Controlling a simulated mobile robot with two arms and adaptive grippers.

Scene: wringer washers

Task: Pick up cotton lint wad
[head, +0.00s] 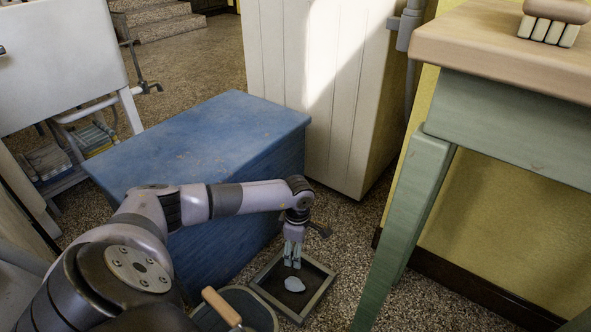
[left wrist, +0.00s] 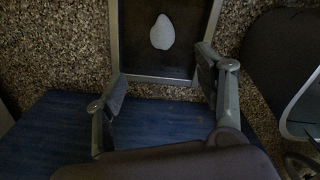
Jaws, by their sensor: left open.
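The cotton lint wad (head: 295,284) is a small pale, rounded lump lying in a shallow dark tray (head: 323,289) with a grey frame on the floor. It also shows in the left wrist view (left wrist: 162,32), near the top centre, on the tray's dark bottom. My left gripper (head: 292,264) points down over the tray, just behind the wad in the head view. In the left wrist view its two fingers (left wrist: 160,95) are wide apart with nothing between them, and the wad lies beyond the fingertips. My right gripper is in neither view.
A blue chest (head: 200,140) stands left of the tray, beneath my left arm. A green table leg (head: 405,220) rises on the right. A container with a wooden-handled tool (head: 221,306) sits in front of the tray. Speckled floor lies open right of the tray.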

